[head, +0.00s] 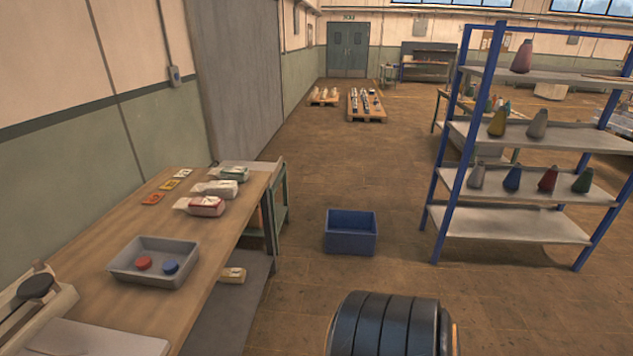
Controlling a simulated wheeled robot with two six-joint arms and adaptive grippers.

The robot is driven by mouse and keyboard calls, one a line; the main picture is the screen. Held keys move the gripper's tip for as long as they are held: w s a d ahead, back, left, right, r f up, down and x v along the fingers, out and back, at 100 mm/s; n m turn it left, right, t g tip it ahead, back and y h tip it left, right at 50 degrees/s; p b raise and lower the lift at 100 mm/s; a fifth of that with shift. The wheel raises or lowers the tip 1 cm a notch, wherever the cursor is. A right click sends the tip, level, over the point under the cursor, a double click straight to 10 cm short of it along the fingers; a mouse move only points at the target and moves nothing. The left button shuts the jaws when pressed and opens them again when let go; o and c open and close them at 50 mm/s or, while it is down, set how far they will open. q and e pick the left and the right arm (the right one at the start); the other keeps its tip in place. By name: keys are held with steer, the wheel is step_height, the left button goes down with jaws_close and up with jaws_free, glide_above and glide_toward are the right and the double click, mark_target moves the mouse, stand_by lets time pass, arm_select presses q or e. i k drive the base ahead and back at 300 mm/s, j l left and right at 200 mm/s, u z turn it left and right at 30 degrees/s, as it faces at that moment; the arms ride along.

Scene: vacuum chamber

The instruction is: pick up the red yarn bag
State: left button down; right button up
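The red yarn bag (207,206) looks like a white pack with a red-pink front. It lies on the wooden table (120,225) at the left, near the table's right edge. It is the nearest of three similar bags in a row. A whitish-grey bag (221,189) lies just behind it, and a green-marked bag (234,174) lies behind that. Neither of my grippers is in the head view.
A grey tray (118,270) with red and blue discs stands nearer on the table. Coloured cards lie left of the bags. A blue crate (350,233), a black ribbed cylinder (370,322) and a blue-framed shelf (515,222) with yarn cones stand right. Floor between table and crate is clear.

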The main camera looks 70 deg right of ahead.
mark_target(196, 206)
steer(key=z, duration=1.3)
steer(key=u, duration=0.3)
steer(key=i+l+u, duration=0.3)
steer(key=l+u, duration=0.3)
steer(key=i+l+u, duration=0.15)
steer(key=u, duration=0.15)
steer(key=l+u, duration=0.25)
steer(key=l, duration=0.2)
steer(key=i, duration=0.05)
